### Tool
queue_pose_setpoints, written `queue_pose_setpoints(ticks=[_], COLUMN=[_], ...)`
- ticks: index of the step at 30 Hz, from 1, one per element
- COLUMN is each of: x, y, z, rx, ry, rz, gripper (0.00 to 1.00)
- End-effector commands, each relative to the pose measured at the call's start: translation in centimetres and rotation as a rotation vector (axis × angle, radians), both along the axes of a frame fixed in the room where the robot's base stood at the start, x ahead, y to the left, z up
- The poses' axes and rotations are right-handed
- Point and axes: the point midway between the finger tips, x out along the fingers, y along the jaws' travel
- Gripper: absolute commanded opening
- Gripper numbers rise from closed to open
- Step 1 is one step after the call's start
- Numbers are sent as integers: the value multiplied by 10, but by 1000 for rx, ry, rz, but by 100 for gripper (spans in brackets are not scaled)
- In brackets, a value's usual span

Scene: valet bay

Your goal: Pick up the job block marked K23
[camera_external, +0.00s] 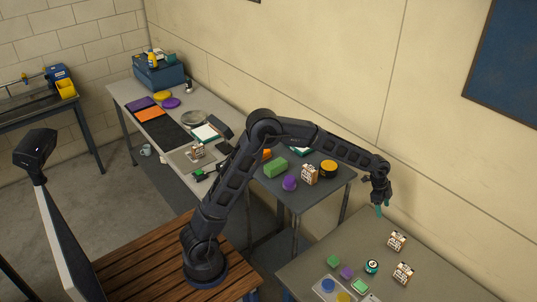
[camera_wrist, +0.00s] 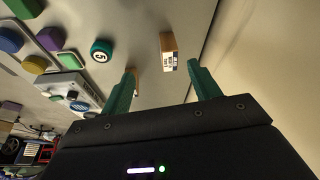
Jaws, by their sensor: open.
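My gripper (camera_external: 379,211) is open and empty above the back of the right-hand table. Its teal fingers also show in the wrist view (camera_wrist: 162,72). Two orange-brown blocks with white printed labels stand on that table, a back one (camera_external: 396,241) and a front one (camera_external: 403,273). In the wrist view one labelled block (camera_wrist: 168,45) lies beyond the gap between my fingertips, apart from them. Another block (camera_wrist: 136,84) is partly hidden by the left finger. Similar blocks stand on the middle table (camera_external: 309,175) and on the far bench (camera_external: 197,151). I cannot read K23 on any label.
A teal round piece marked 5 (camera_wrist: 101,50) sits near the blocks. Green (camera_external: 333,261) and purple (camera_external: 346,272) pieces stand to its left, with a pale panel of coloured buttons (camera_external: 328,286) in front. The wall (camera_external: 460,215) runs close behind the table.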

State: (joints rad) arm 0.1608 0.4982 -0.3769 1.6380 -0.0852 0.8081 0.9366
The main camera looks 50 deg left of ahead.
Motion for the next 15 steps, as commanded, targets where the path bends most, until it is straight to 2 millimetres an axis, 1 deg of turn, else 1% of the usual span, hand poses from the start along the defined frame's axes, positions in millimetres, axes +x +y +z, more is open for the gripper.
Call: queue_pose_setpoints(ticks=[1,3,6,10,15], x=[7,14,23,29,32], y=[-12,-27,-43,-57,-64], z=[-13,-27,-43,-56,-64], rx=[-11,-26,-45,-60,-67], ry=[7,10,13,14,13], rz=[-26,-61,-100,-132,-146], gripper=[62,62,62,62,62])
